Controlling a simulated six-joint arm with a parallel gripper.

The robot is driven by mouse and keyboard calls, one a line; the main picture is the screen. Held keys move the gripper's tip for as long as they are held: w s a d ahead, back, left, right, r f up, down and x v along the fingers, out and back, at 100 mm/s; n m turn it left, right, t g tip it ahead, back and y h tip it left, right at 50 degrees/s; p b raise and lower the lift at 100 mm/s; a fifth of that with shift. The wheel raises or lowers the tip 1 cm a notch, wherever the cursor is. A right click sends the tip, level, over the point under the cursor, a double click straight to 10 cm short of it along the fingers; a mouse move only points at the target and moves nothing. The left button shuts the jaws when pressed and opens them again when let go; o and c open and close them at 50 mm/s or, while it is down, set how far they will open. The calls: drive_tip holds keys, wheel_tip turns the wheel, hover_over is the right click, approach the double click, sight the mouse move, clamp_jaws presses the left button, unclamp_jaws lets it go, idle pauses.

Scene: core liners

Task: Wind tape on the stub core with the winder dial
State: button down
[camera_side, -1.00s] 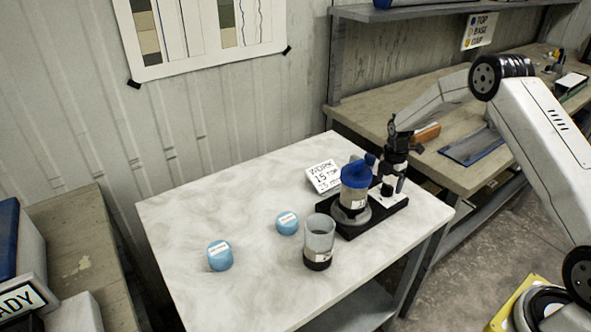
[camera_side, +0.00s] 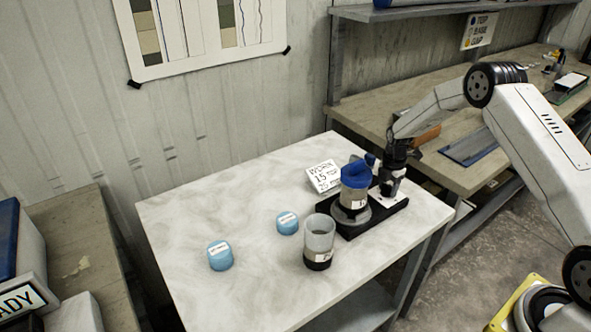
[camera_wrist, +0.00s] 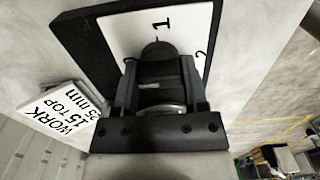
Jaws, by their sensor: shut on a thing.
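The winder (camera_side: 372,221) is a black base on the white table. A clear core (camera_side: 351,200) with a blue cap (camera_side: 355,174) and a label stands upright on its round seat. The white dial plate lies at the winder's right end; in the wrist view the dial plate (camera_wrist: 118,34) shows the marks 1 and 2. My gripper (camera_side: 388,190) points down over this plate; in the wrist view my gripper (camera_wrist: 160,88) has its fingers either side of the dark dial knob (camera_wrist: 156,52) and is shut on it. The knob's lower part is hidden by the fingers.
A clear open cup-like core (camera_side: 319,235) with a dark base stands in front of the winder. Two blue caps (camera_side: 220,255) (camera_side: 287,223) lie to its left.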

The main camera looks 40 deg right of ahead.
drive_tip(key=shift+m, duration=0.4)
drive_tip(key=m, duration=0.3)
drive_tip(key=shift+m, duration=0.3)
drive_tip(key=m, duration=1)
drive_tip(key=shift+m, duration=0.4)
drive_tip(key=m, duration=1)
drive_tip(key=shift+m, duration=2.4)
